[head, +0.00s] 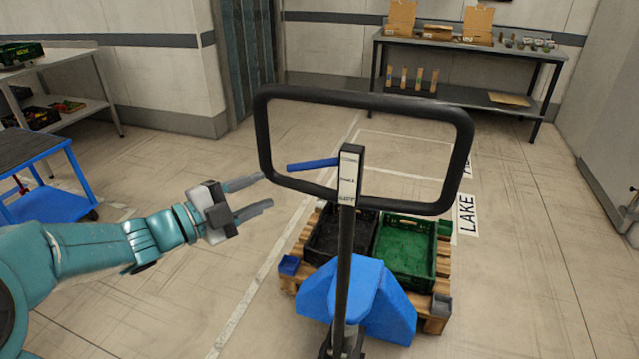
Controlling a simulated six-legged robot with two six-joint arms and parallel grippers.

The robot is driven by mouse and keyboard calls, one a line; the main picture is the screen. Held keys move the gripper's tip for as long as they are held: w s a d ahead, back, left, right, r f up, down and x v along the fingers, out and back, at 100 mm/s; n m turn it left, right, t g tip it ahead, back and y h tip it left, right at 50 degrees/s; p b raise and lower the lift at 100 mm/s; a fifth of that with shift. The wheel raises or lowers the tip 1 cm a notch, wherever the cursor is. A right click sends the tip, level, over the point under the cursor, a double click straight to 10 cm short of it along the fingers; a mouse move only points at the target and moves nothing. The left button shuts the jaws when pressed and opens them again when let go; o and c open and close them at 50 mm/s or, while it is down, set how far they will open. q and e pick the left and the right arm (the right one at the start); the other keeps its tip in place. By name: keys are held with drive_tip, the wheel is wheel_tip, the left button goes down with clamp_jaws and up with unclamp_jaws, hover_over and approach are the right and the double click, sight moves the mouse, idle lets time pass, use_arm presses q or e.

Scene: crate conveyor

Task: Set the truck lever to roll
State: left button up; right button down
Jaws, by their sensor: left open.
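The pallet truck's black loop handle (262,140) stands upright in the middle of the head view, on a dark post. A blue lever (313,164) sticks out to the left from the top of the post, inside the loop. A white label (348,178) is on the post below the lever's level; its text is too small to read. My left gripper (258,195) is open and empty, left of the handle, with its fingers pointing at the loop's lower left side. It appears apart from the lever. My right gripper is not in view.
The truck's blue body (362,290) stands at a wooden pallet (440,310) with a black crate (330,262) and a green crate (405,272). A blue cart (45,190) stands at the left. A grey workbench (470,50) is at the back. Floor left of the truck is clear.

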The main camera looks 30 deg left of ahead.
sight(308, 166)
use_arm(q)
drive_tip(key=x, duration=0.5)
drive_tip(key=p+x, duration=0.1)
drive_tip(key=x, duration=0.4)
drive_tip(key=a+p+x, duration=0.1)
drive_tip(key=x, duration=0.4)
drive_tip(key=shift+w+d, duration=0.2)
drive_tip(key=shift+w, duration=0.25)
clamp_jaws()
drive_tip(key=shift+r, duration=0.1)
